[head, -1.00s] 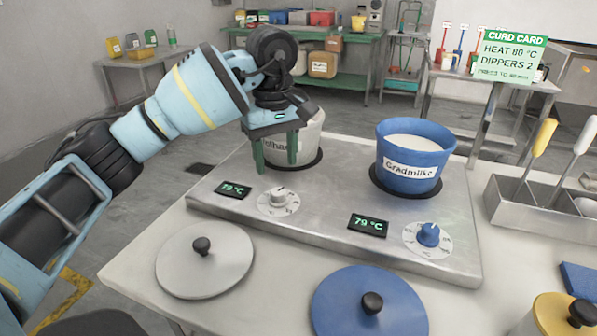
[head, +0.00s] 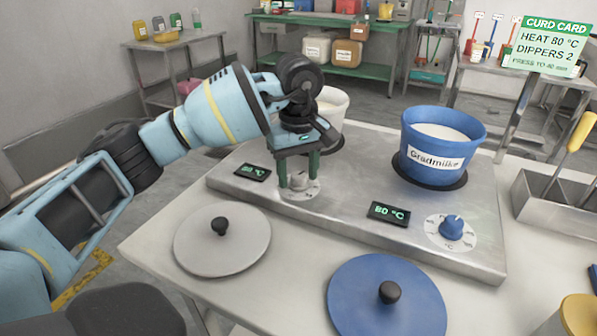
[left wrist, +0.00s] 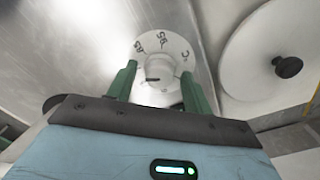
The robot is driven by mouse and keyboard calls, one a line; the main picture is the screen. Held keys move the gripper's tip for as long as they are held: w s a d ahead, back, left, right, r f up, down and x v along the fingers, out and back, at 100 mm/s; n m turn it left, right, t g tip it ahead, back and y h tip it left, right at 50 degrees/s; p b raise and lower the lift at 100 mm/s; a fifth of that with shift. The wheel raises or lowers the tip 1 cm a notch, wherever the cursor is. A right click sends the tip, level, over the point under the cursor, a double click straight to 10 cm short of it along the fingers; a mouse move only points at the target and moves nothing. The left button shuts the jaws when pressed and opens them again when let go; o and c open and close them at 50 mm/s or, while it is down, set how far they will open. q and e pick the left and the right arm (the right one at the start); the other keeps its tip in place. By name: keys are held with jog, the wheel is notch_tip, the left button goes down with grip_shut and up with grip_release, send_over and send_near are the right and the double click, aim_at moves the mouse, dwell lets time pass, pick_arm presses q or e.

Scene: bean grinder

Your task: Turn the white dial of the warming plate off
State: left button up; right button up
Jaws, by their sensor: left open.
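The white dial (head: 299,182) sits on the front left of the steel warming plate (head: 350,190), with a round white scale around it. My left gripper (head: 298,184) is open above the dial, its two green fingers on either side of the knob. In the left wrist view the dial (left wrist: 158,68) shows between the open fingers (left wrist: 158,90), with scale numbers around it. I cannot tell if the fingers touch the knob. The left display (head: 253,172) is lit green, its digits hard to read. My right gripper is not in view.
A blue pot (head: 440,150) of white liquid stands on the right of the plate, behind the blue dial (head: 452,227) and a display (head: 388,213) reading 80 °C. A white pot (head: 333,105) is partly hidden behind my arm. A grey lid (head: 250,240) and blue lid (head: 350,300) lie in front.

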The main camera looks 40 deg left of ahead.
pick_arm(q)
jog(key=shift+c, duration=0.2)
jog(key=c, duration=0.9)
jog(key=shift+c, duration=0.2)
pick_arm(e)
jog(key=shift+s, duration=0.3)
